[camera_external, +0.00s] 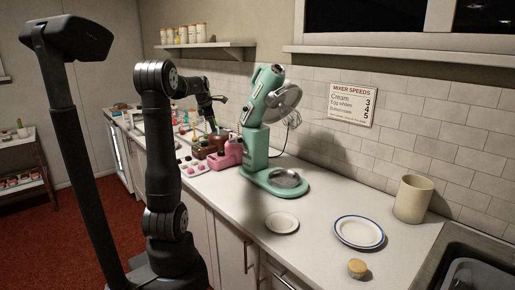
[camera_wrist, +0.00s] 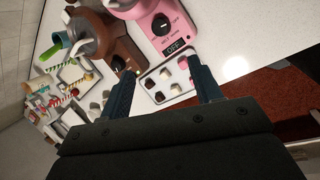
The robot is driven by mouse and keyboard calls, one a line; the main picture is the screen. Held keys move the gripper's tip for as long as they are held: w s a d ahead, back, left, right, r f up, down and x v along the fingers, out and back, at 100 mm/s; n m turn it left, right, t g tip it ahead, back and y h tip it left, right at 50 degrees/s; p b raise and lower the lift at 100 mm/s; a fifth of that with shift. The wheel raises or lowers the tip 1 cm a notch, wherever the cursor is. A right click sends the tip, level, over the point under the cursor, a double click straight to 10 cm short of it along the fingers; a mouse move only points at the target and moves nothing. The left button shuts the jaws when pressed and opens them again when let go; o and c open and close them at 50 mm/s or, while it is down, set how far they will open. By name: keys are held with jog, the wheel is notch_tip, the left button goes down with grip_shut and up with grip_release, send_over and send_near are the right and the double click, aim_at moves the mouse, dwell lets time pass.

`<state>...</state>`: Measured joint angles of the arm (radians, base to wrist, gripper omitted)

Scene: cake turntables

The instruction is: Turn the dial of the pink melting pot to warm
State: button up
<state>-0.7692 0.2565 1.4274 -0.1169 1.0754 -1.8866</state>
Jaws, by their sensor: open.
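The pink melting pot (camera_wrist: 188,22) is at the top of the wrist view. In the external view the pink pot (camera_external: 226,156) stands on the counter left of the mixer. My gripper (camera_wrist: 160,82) is open and empty, its two fingers apart below the dial and not touching it. In the external view my gripper (camera_external: 219,99) hangs above the counter near the pots; its fingertips are small there.
A brown pot (camera_wrist: 120,45) stands beside the pink one. A tray of sweets (camera_wrist: 166,80) lies in front of them, seen between my fingers. A green stand mixer (camera_external: 256,150) stands to the right. Plates (camera_external: 340,232) and a cream canister (camera_external: 412,199) are farther right, with bare counter between.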

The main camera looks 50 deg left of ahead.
jog(key=m, duration=2.6)
send_near(221, 151)
jog(key=x, duration=0.8)
jog(key=shift+a+f, duration=0.15)
jog(key=shift+f, duration=0.15)
jog(key=c, duration=1)
